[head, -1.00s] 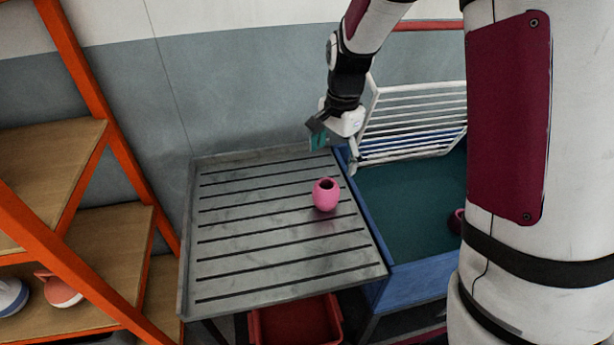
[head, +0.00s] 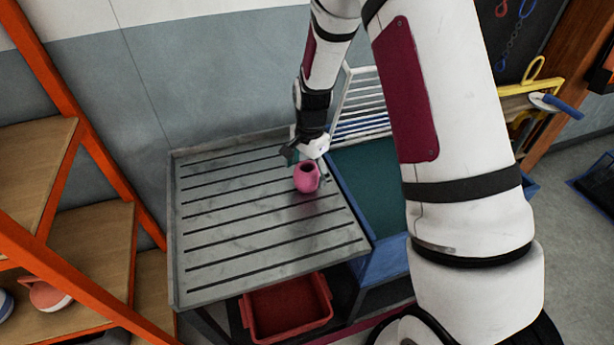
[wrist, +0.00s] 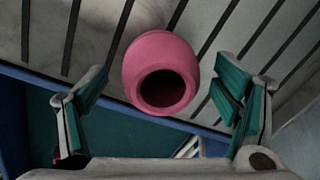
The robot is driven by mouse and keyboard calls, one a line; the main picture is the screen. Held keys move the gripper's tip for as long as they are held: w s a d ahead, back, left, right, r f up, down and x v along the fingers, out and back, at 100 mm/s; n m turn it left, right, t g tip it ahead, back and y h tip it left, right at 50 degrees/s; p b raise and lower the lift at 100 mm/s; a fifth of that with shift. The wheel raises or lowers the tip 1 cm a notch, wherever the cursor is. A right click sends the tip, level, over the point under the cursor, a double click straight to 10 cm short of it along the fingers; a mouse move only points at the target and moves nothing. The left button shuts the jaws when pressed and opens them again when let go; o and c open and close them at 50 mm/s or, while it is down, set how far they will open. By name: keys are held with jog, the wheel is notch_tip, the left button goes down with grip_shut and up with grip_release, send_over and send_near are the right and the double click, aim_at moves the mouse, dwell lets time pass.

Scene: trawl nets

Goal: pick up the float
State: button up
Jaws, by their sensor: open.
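The float is a pink, rounded, barrel-like piece with a dark round opening in its end (head: 306,179). It stands upright on the slatted grey metal table, near its right edge. In the wrist view the float (wrist: 160,62) lies ahead of and between the fingers, touching neither as far as I can see. My gripper (wrist: 160,108) is open and empty, with green pads on both fingers. In the head view my gripper (head: 300,153) is just behind and above the float, and its fingers are partly hidden.
The slatted table (head: 215,270) is otherwise clear, with a raised rim. A blue tub (head: 379,258) with a dark green inside adjoins it on the right, with a white rack (head: 362,110) behind. A red bin (head: 288,309) sits below. Orange shelving (head: 60,120) stands left.

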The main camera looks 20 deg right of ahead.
jog(key=shift+f, duration=1.45)
jog(key=c, duration=1.3)
jog(key=shift+o, duration=0.2)
jog(key=shift+w, duration=0.1)
